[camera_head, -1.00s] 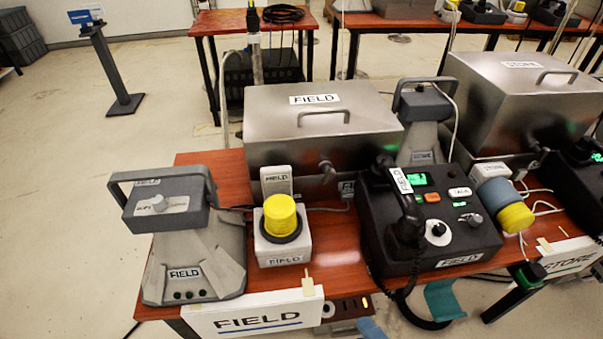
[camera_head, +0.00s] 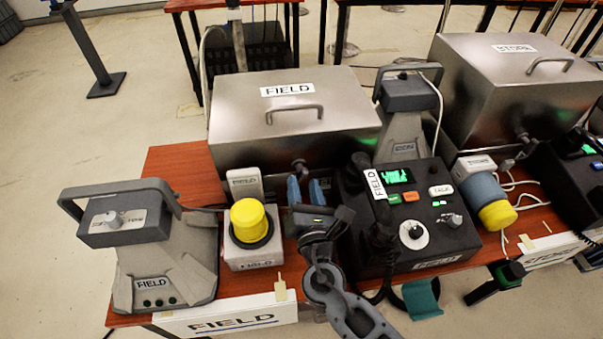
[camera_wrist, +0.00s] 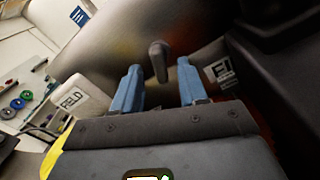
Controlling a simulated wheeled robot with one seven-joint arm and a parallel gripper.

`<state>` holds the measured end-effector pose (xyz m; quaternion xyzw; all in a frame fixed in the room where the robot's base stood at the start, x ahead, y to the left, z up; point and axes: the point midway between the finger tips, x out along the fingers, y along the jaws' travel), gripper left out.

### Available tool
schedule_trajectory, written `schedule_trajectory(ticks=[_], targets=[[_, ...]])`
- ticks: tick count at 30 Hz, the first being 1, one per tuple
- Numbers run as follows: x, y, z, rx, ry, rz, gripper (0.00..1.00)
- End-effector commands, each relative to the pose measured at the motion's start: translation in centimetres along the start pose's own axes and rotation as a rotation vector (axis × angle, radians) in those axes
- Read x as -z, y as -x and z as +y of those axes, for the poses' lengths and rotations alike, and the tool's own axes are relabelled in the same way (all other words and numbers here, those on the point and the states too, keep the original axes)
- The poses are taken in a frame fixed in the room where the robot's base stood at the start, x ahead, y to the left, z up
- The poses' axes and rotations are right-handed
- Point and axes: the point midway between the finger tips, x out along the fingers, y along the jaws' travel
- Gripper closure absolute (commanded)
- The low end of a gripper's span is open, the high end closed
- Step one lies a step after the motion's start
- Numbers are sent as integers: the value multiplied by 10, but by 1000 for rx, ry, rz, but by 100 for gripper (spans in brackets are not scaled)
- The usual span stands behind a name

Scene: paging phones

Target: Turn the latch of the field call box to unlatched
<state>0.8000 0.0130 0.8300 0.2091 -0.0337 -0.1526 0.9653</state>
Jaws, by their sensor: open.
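The field call box (camera_head: 235,112) is a steel box with a FIELD label and a top handle, on the red-brown table. Its latch (camera_head: 299,167) is a small grey lever on the lower front face. In the wrist view the latch (camera_wrist: 158,60) points roughly downward, just beyond my fingertips and between their lines. My gripper (camera_head: 307,188) has blue fingers set apart, and it is in front of the latch. In the wrist view my gripper (camera_wrist: 157,80) is open with nothing between its fingers. I cannot tell whether a finger touches the latch.
The black FIELD phone (camera_head: 450,225) with its handset stands close right of my gripper. A yellow-capped FIELD unit (camera_head: 250,222) stands close left, with a small FIELD block (camera_head: 244,183) behind it. A grey FIELD speaker (camera_head: 150,260) is farther left. The STORE box (camera_head: 490,75) is at right.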

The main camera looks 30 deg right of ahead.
Motion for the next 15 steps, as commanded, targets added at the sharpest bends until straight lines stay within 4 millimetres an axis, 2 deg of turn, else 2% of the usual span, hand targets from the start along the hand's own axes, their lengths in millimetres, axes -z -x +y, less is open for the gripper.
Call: schedule_trajectory(ticks=[6, 15], targets=[[-1, -28, 0, 1, -1, 0, 57], [0, -35, -1, 1, -2, 1, 57]])
